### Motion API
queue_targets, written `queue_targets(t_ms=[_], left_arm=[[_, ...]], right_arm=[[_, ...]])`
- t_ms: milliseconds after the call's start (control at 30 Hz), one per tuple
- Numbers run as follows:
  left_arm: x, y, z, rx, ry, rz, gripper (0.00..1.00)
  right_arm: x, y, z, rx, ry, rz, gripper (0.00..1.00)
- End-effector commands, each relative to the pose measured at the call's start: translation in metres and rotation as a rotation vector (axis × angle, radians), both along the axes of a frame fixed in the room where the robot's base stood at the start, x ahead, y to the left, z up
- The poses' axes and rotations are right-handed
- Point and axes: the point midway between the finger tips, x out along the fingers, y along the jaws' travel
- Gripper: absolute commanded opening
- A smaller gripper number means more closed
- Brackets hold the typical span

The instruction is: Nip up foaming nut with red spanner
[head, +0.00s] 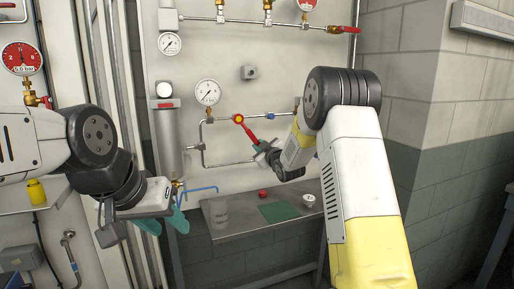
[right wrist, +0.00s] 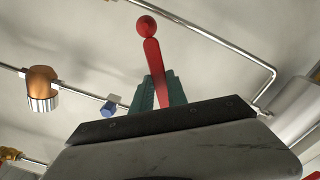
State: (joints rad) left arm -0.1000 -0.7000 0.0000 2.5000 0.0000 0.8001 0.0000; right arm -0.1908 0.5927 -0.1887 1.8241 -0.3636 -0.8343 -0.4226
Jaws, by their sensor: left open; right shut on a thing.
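The red spanner (head: 246,130) is held by my right gripper (head: 261,149), whose green fingers are closed on its handle. Its ring end is up at the pipe on the wall panel, around or in front of a yellow nut (head: 238,119); I cannot tell whether it is seated. No foam is clearly visible. In the right wrist view the spanner (right wrist: 153,62) rises from between the fingers (right wrist: 160,92), its head hiding whatever is behind it. My left gripper (head: 164,222) is open and empty, low on the left, in front of the panel.
A blue fitting (head: 271,115) sits on the same pipe, right of the nut. A pressure gauge (head: 207,92) is above left, and a grey filter cylinder (head: 168,140) is further left. A metal bench (head: 240,230) below bears a green mat (head: 279,212) and a red part (head: 263,194).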

Motion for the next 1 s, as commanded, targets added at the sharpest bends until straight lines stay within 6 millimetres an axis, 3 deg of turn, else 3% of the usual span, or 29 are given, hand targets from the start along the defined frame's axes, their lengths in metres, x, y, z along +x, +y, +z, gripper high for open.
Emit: queue_targets(t_ms=[733, 1000], left_arm=[[0.000, 0.000, 0.000, 0.000, 0.000, 0.000, 0.43], [0.000, 0.000, 0.000, 0.000, 0.000, 0.000, 0.43]], right_arm=[[0.007, 0.003, 0.000, 0.004, -0.001, 0.000, 0.00], [0.002, 0.021, -0.011, 0.101, 0.035, 0.002, 0.00]])
